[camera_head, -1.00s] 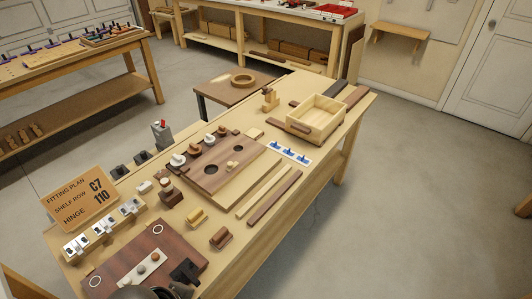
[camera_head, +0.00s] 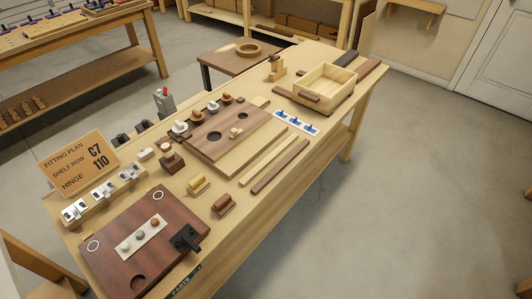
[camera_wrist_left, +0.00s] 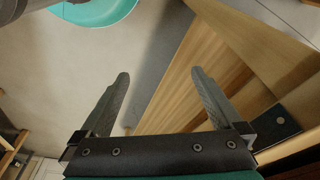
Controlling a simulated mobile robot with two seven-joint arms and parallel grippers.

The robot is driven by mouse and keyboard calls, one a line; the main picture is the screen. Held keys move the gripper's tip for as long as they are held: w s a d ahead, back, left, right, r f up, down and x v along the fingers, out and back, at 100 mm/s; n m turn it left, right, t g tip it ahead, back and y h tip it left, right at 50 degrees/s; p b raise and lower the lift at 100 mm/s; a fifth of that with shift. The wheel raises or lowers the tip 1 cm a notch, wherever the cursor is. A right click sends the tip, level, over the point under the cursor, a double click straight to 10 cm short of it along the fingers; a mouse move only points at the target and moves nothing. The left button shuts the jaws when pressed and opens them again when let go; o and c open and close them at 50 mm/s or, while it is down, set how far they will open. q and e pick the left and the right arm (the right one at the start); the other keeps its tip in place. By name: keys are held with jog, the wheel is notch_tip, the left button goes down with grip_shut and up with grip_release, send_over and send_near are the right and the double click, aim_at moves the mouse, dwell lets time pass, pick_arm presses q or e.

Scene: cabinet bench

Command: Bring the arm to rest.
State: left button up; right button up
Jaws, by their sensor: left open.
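My left gripper (camera_wrist_left: 160,76) shows in the left wrist view with its two dark fingers wide apart and nothing between them. Behind and beside the fingers are grey floor and wooden bench boards (camera_wrist_left: 190,62). The gripper does not show in the head view. My right gripper is in neither view. In the head view the long bench (camera_head: 232,262) carries a dark wood panel (camera_head: 112,240) at its near end, with a black hinge-like fitting (camera_head: 186,239) at the panel's right edge.
A plan board (camera_head: 80,166) and a row of white-metal fittings (camera_head: 104,190) stand along the bench's left side. A panel with holes (camera_head: 225,143), an open wooden box (camera_head: 326,88) and two strips (camera_head: 280,167) lie farther back. Floor right of the bench is clear.

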pick_arm(q)
jog(key=s+a+f+b, duration=0.1)
jog(key=s+f+b, duration=0.1)
jog(key=s+f, duration=0.5)
jog(key=s+a+f+g+b, duration=0.1)
jog(key=s+f+b, duration=0.2)
jog(key=s+f, duration=0.4)
notch_tip(320, 180, down, 5)
jog(key=shift+s+a+r, duration=0.15)
jog(key=shift+s+a, duration=0.1)
